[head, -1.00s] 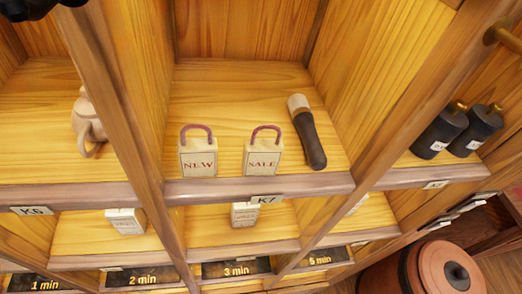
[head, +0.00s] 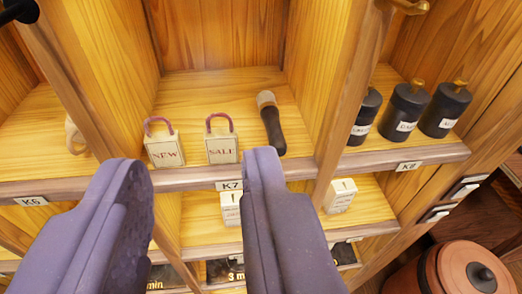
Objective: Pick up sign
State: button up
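Two small cream signs with purple loop handles stand upright on the middle shelf labelled K7. The NEW sign (head: 164,152) is on the left and the SALE sign (head: 222,150) is to its right. My gripper (head: 198,168) shows as two purple fingers rising from the bottom of the view, spread apart and empty.
Wooden dividers (head: 345,90) flank the compartment. Black canisters (head: 405,112) stand in K8. Small boxes (head: 341,195) sit on the shelf below. A brown lidded pot (head: 450,270) is at lower right.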

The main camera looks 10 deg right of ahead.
jog(key=o, duration=0.7)
jog(key=shift+g, duration=0.3)
jog(key=w+p, duration=0.6)
jog(key=w, duration=0.1)
jog(key=shift+w+f, duration=0.1)
jog(key=shift+w, duration=0.15)
jog(key=shift+o, duration=0.2)
jog(key=f+p+x, duration=0.1)
jog(key=p+x, duration=0.7)
jog(key=shift+s+a+f+g+p, duration=0.2)
jog(key=shift+s+f+g+p, duration=0.1)
jog(key=shift+p, duration=0.1)
jog(key=p, duration=1.4)
send_near(221, 144)
jog(key=shift+g, duration=0.4)
jog(key=w, duration=0.5)
jog(key=shift+w+a+f, duration=0.2)
jog(key=shift+f, duration=0.15)
jog(key=x, duration=0.2)
jog(key=p+x, duration=0.1)
jog(key=x, duration=0.2)
jog(key=p+x, duration=0.1)
jog(key=x, duration=0.1)
jog(key=shift+w+d+f, duration=0.15)
jog(key=shift+d+f, duration=0.1)
jog(key=shift+f, duration=0.2)
